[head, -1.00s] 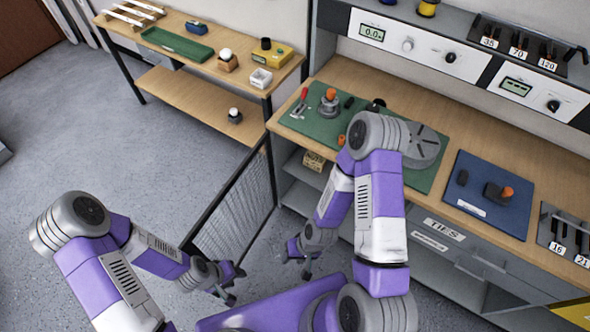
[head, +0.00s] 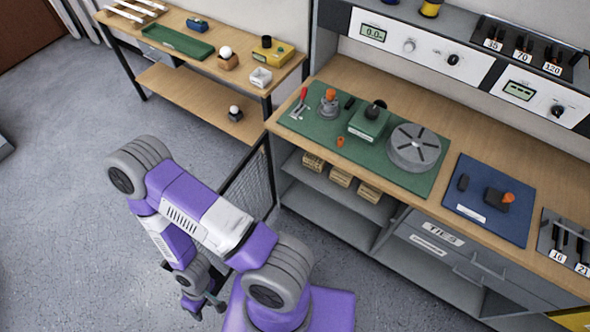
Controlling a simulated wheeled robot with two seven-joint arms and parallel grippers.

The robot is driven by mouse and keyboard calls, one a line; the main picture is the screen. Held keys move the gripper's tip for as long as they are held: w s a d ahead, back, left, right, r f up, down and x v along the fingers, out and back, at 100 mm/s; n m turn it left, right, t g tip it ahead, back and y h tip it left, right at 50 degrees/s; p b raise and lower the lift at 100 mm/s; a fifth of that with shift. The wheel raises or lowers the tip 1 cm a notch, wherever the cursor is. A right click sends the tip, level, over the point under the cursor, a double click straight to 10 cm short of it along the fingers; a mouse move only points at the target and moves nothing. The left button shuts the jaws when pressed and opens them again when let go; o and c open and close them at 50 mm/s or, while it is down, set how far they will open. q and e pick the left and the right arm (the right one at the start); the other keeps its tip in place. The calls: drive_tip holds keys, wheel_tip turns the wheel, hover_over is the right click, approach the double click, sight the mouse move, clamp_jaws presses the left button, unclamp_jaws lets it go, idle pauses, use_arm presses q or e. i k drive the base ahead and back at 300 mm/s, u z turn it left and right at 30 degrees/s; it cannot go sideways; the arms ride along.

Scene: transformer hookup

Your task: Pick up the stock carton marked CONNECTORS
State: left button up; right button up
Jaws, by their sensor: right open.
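Three small brown cartons stand in a row on the upper shelf under the workbench: a left carton (head: 313,161), a middle carton (head: 340,177) and a right carton (head: 369,192). They carry dark print, too small to read, so I cannot tell which is marked CONNECTORS. My right gripper (head: 207,306) is low over the floor at the lower left, well apart from the cartons. It is open, and I see nothing in it. My left gripper is out of view.
A mesh panel (head: 247,187) stands between my arm and the shelf. The workbench top (head: 450,145) overhangs the cartons, with a green mat (head: 325,132) and a round grey turntable (head: 413,147) above. Drawers (head: 440,240) adjoin the shelf at right.

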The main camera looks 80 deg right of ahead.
sight(342, 177)
drive_tip(key=u, duration=0.2)
drive_tip(key=k, duration=1.7)
drive_tip(key=z, duration=1.65)
drive_tip(key=i, duration=0.5)
